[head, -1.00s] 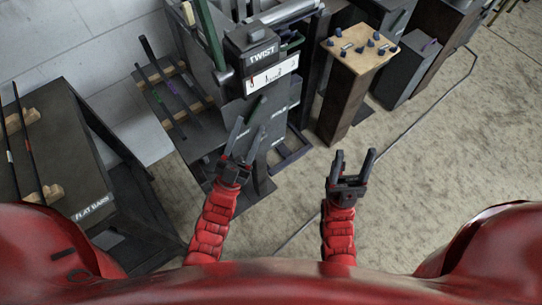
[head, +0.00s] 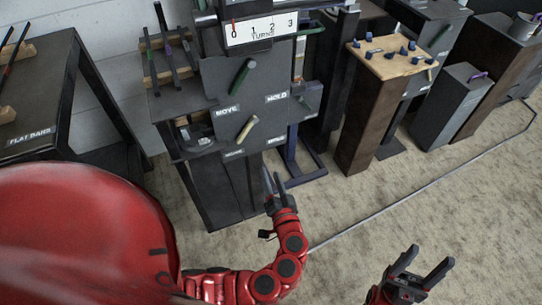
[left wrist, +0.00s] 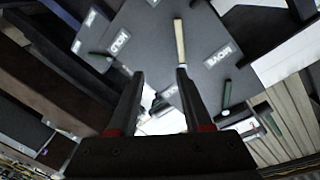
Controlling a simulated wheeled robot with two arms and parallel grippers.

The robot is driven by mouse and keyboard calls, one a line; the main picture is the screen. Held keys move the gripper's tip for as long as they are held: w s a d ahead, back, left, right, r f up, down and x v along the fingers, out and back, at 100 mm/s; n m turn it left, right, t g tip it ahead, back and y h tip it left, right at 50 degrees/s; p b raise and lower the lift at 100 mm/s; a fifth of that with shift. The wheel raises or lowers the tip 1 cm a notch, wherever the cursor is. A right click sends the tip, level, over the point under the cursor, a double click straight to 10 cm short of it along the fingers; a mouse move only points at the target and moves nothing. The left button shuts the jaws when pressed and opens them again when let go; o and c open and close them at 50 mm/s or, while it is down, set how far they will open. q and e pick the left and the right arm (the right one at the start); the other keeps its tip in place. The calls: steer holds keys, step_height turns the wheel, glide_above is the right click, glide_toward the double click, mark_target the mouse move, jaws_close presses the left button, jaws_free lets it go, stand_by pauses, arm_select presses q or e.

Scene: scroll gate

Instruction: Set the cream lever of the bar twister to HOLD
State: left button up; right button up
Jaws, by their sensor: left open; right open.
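The bar twister (head: 215,90) is a dark grey machine with a numbered dial at its top. Its cream lever (head: 247,129) is tilted, upper end to the right, on the front panel between MOVE and HOLD labels; I cannot tell which it is set to. A dark green lever (head: 241,76) sits above it. My left gripper (head: 271,173) is open and empty, below and right of the cream lever. In the left wrist view the cream lever (left wrist: 179,40) appears just beyond the right fingertip of the left gripper (left wrist: 160,73). My right gripper (head: 430,257) is open, far from the panel.
A flat-bars table (head: 40,110) stands at the left. A wooden-topped pedestal with blue pegs (head: 375,110) and dark cabinets (head: 445,105) stand right of the twister. A blue-grey frame (head: 305,178) is at its foot. The floor (head: 400,200) in front is mostly clear.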

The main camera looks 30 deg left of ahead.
arm_select(q)
steer(key=s+n+g+y, duration=0.1)
steer(key=s+n+y, duration=0.1)
glide_toward(245, 135)
steer(key=shift+n, duration=0.3)
steer(key=x, duration=0.8)
steer(key=shift+w+a+f, duration=0.1)
steer(key=shift+a, duration=0.1)
jaws_close()
stand_by(0.9)
